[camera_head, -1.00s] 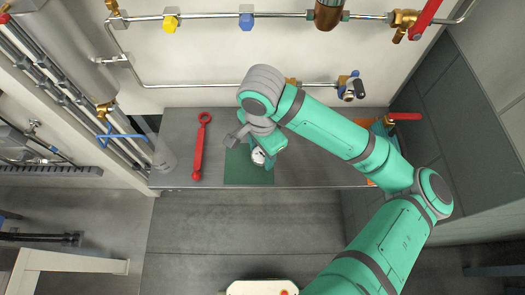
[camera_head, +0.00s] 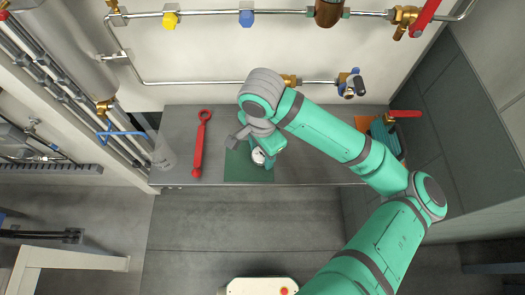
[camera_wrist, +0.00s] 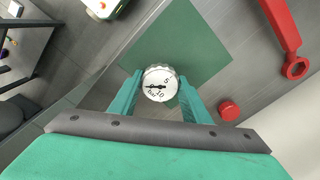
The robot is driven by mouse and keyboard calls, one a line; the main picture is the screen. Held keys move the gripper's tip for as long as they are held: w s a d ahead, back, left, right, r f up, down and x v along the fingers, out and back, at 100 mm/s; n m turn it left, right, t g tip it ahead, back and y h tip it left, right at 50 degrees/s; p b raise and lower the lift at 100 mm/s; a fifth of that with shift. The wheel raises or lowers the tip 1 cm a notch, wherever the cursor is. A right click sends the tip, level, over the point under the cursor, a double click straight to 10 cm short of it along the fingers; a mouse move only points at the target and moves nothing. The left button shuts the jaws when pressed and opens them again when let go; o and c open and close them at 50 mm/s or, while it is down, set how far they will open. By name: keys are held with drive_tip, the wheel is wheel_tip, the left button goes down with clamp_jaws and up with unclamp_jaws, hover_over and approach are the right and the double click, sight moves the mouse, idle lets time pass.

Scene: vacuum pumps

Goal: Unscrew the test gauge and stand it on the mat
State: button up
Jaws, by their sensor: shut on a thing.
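The test gauge (camera_wrist: 159,84) is a round white dial with a knurled rim, and its face is turned to the wrist camera. My gripper (camera_wrist: 160,92) is shut on it, with a teal finger on each side. In the head view the gauge (camera_head: 259,157) shows as a small white disc beside my gripper (camera_head: 267,152), over the dark green mat (camera_head: 248,175). The mat also shows in the wrist view (camera_wrist: 205,40), behind the gauge. I cannot tell whether the gauge's base touches the mat; its underside is hidden.
A red wrench (camera_head: 199,145) lies on the grey bench (camera_head: 315,168) left of the mat. A small red cap (camera_wrist: 229,110) lies near the mat. A clear cylinder (camera_head: 164,153) stands at the bench's left end. Pipes with valves (camera_head: 350,83) run along the back wall.

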drive_tip(key=shift+f, duration=0.15)
drive_tip(key=o, duration=1.3)
drive_tip(key=shift+c, duration=0.2)
wheel_tip(320, 180, up, 11)
clamp_jaws()
